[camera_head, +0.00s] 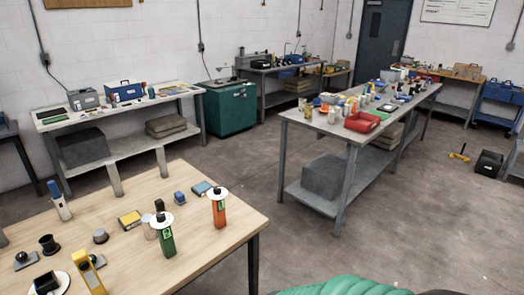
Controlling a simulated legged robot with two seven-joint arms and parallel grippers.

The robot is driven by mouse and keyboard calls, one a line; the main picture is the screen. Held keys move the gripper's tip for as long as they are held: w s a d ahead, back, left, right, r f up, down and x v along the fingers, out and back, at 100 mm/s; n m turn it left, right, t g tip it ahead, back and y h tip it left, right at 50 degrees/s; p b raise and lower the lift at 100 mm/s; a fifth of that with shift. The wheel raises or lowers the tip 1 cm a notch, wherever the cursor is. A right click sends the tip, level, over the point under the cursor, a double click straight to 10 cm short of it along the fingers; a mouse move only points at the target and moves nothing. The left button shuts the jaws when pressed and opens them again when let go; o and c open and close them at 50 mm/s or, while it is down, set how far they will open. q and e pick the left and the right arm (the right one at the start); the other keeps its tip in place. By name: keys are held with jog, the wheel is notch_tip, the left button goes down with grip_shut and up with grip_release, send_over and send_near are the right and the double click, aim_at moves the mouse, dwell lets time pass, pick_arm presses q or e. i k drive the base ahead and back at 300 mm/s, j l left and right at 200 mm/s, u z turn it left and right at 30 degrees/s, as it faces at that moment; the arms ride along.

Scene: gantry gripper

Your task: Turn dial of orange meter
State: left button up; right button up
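The orange meter (218,214) stands upright near the right edge of the wooden table at lower left. It has a green patch on its front, a white disc around its top and a dark knob, which looks like the dial (217,190). A similar green meter (167,243) stands to its left and nearer to me, also with a white disc and a dark knob. Neither of my grippers shows in this view, and nothing touches the orange meter.
The wooden table (215,243) also holds a yellow device (88,272), a yellow box (129,220), a blue box (202,188), a clear cup (149,229) and several small dark items. Open concrete floor (300,245) lies right of the table. Cluttered workbenches stand beyond.

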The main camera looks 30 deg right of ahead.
aim_at(217, 189)
jog(key=i+l+z, duration=0.15)
jog(key=l+z, duration=0.25)
jog(key=i+l+z, duration=0.1)
jog(key=z, duration=0.35)
jog(key=i+l+z, duration=0.1)
jog(key=i+z, duration=0.3)
jog(key=i+l+z, duration=0.1)
jog(key=z, duration=0.35)
jog(key=i+z, duration=0.4)
jog(key=i+l+z, duration=0.15)
jog(key=i, duration=0.7)
jog(key=i+u, duration=0.15)
jog(key=u, duration=0.3)
jog(key=i+u, duration=0.2)
jog(key=u, duration=0.2)
jog(key=i+u, duration=0.2)
jog(key=u, duration=0.25)
jog(key=i+l+u, duration=0.1)
jog(key=u, duration=0.3)
jog(key=l, duration=0.1)
